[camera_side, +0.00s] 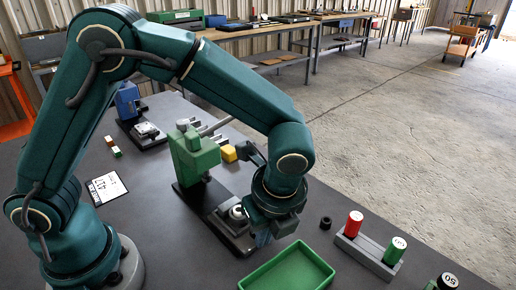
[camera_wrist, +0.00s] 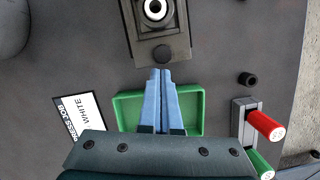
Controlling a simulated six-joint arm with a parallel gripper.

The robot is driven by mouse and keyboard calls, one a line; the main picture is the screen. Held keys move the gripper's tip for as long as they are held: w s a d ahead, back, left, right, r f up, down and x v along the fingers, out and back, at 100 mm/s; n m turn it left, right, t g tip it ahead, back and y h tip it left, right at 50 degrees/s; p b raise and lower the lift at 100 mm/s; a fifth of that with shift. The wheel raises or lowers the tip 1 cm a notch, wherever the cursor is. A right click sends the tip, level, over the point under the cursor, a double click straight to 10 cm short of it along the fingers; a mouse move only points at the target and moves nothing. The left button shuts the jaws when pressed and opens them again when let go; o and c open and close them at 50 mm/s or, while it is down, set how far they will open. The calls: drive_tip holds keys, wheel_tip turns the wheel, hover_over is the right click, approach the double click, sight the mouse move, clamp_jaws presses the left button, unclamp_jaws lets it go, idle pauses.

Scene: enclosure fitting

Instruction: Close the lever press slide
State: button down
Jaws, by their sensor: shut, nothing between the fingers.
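The lever press (camera_side: 193,155) has a green body on a dark base, left of my gripper in the side view. Its slide (camera_side: 232,228) extends out from under the green body toward the front. A round pale part (camera_side: 237,212) sits in the slide's nest; the wrist view shows it as a white ring (camera_wrist: 155,10). A dark round knob (camera_wrist: 162,53) is at the slide's near end. My gripper (camera_side: 262,238) points down just off that end. In the wrist view its blue fingers (camera_wrist: 160,72) are together and empty; contact with the slide cannot be told.
A green tray (camera_side: 290,272) lies under and beside my gripper. A grey rack (camera_side: 365,255) with red and green cylinders stands at the right. A small black ring (camera_side: 326,223) lies nearby.

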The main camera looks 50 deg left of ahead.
sight(223, 204)
drive_tip(key=a, duration=1.1)
drive_tip(key=shift+a, duration=0.2)
